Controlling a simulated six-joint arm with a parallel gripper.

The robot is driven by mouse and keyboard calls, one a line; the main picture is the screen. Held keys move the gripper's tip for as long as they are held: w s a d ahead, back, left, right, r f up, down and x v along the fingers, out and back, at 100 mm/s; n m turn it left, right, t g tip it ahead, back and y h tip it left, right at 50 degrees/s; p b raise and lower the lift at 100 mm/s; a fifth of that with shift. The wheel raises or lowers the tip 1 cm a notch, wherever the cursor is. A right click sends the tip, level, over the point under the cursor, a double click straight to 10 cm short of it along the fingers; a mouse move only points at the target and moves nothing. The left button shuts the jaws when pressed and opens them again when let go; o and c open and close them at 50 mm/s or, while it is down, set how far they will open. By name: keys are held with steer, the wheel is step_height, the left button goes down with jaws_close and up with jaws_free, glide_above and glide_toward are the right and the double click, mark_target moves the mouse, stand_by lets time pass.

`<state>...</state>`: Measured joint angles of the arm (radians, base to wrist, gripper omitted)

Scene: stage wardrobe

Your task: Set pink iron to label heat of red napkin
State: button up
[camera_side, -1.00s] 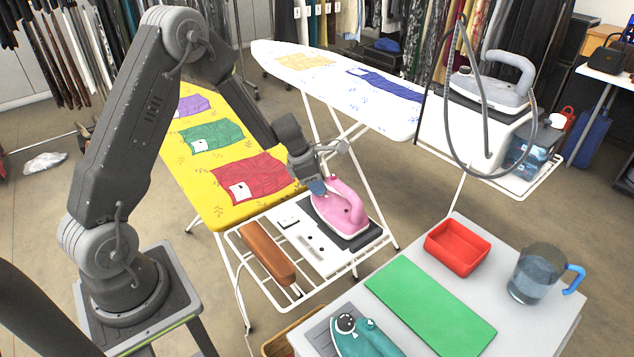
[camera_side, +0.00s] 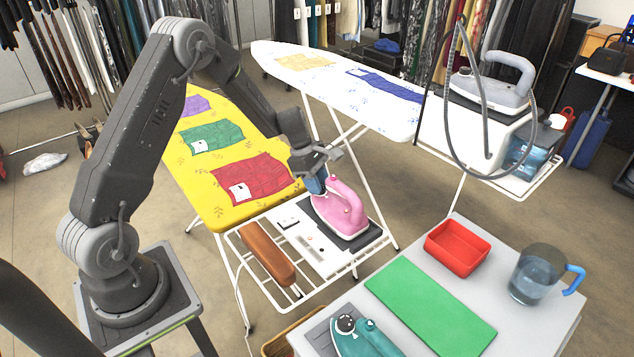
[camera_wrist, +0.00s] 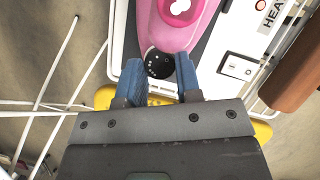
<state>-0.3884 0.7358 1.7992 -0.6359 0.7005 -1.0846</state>
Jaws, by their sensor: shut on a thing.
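The pink iron (camera_side: 345,210) rests on the dark pad of the white rack at the yellow board's near end. In the wrist view the iron (camera_wrist: 178,32) has a round black dial (camera_wrist: 158,64) with small white marks. My gripper (camera_wrist: 160,76) has its blue fingertips closed on opposite sides of that dial; it also shows at the iron in the side view (camera_side: 317,187). The dial's setting is too small to read. The red napkin (camera_side: 262,174) lies flat on the yellow board (camera_side: 213,213). Its white label (camera_side: 240,192) is too small to read.
A white panel with a switch (camera_wrist: 239,67) and the word HEAT is beside the iron. A brown padded block (camera_side: 267,254) lies on the rack. A teal iron (camera_side: 362,337), green mat (camera_side: 430,303), red tray (camera_side: 457,247) and water jug (camera_side: 535,275) stand on the near table.

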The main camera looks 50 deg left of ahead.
steer(key=m+g, duration=0.1)
steer(key=m, duration=0.3)
steer(key=shift+w+m+g, duration=0.2)
steer(key=shift+m+g, duration=0.2)
steer(key=m+g, duration=0.1)
steer(key=m, duration=0.2)
steer(key=shift+w+m, duration=0.1)
steer(key=shift+m, duration=0.2)
steer(key=m+g, duration=0.1)
steer(key=m, duration=0.3)
steer(key=shift+w+d+g+y, duration=0.1)
steer(key=shift+w+g+y, duration=0.05)
steer(key=shift+g+y, duration=0.25)
steer(key=shift+d+m+g+y, duration=0.1)
steer(key=shift+m+g+y, duration=0.45)
steer(key=shift+m, duration=1.55)
steer(key=o, duration=0.9)
steer(key=shift+o, duration=0.2)
